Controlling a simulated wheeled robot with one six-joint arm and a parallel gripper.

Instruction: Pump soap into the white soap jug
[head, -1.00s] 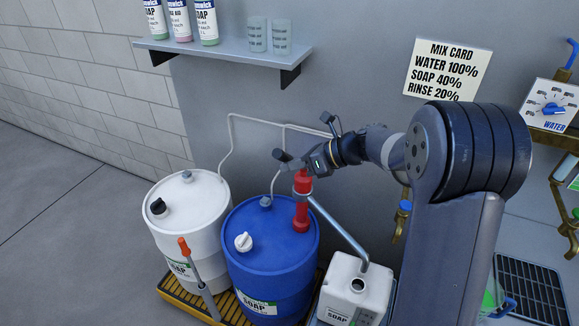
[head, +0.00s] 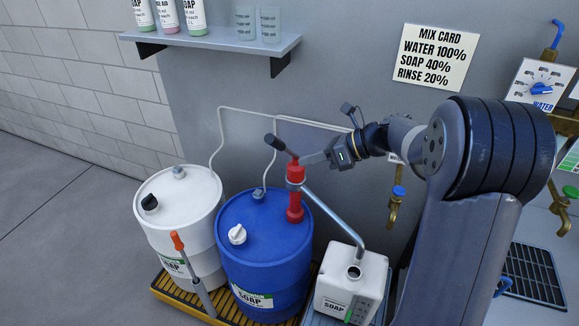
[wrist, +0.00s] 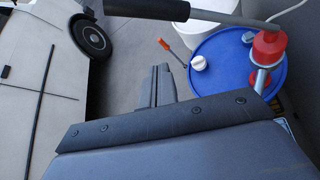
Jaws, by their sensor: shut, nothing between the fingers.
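The white soap jug (head: 337,284) stands right of the blue drum (head: 264,258), with a dark round opening on top. A red hand pump (head: 295,172) stands on the drum; its grey spout (head: 335,222) slopes down and ends just above that opening. The pump's lever with a dark grip (head: 276,144) sticks up to the left. My gripper (head: 308,160) is shut and empty, close to the pump's top; contact cannot be told in the head view. In the wrist view the shut fingers (wrist: 161,86) are apart from the pump (wrist: 267,47), below its lever (wrist: 230,17). The jug's inside is hidden.
A white drum (head: 180,222) stands left of the blue one. An orange-handled tool (head: 178,243) stands before them on a yellow slatted pallet (head: 173,297). A shelf (head: 210,41) and a mix card (head: 435,56) are on the wall; a brass tap (head: 395,208) is right of the pump.

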